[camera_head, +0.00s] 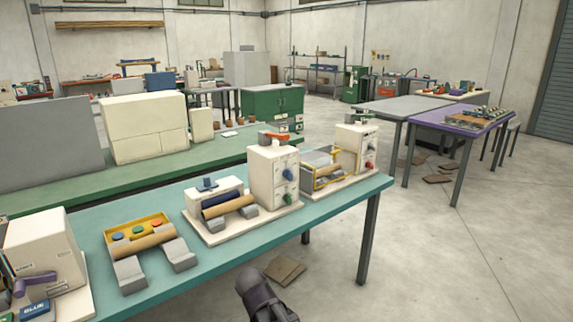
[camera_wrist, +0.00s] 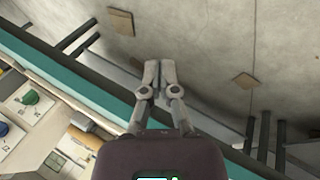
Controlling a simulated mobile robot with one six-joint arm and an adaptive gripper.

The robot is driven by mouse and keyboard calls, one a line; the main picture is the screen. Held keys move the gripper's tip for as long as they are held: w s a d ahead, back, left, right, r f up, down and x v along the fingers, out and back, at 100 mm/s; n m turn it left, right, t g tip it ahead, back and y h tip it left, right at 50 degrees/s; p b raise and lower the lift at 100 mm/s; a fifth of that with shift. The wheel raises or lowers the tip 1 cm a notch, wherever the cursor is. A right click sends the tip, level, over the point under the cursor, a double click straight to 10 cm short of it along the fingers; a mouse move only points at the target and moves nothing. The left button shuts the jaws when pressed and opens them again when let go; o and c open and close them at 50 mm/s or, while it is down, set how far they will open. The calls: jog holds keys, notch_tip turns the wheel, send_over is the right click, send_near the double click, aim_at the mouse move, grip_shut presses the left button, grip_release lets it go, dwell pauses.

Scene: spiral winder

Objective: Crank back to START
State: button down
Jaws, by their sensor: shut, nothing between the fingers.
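In the head view, a cream box machine (camera_head: 272,180) stands mid-table with a blue knob (camera_head: 287,175), a green knob (camera_head: 289,200) and an orange-red part (camera_head: 275,136) on top. A cream machine at the far left is cut off by the frame and has a purple crank (camera_head: 36,281). No START mark is readable. In the wrist view, my gripper (camera_wrist: 160,67) is shut and empty, its fingertips together over the floor beyond the teal table edge. A green knob (camera_wrist: 31,97) and a blue knob (camera_wrist: 4,129) show at lower left, apart from the fingers.
The teal table (camera_head: 200,272) also bears a yellow tray (camera_head: 137,226) with coloured discs and a yellow-framed machine (camera_head: 322,168) at right. A green bench (camera_head: 40,197) runs behind. Flat brown pieces (camera_head: 285,270) lie on the floor.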

jog(key=s+d+f+m+g+y, duration=0.1)
jog(key=s+d+m+g, duration=0.4)
jog(key=d, duration=0.6)
jog(key=s+d+f+m+y, duration=0.1)
jog(key=s+d+m, duration=0.3)
jog(key=d+m, duration=0.55)
notch_tip(320, 180, up, 14)
jog(key=d+n+p, duration=0.2)
jog(key=n+p, duration=0.1)
jog(key=p, duration=1.1)
jog(key=shift+w+f, duration=0.15)
jog(key=shift+w, duration=0.2)
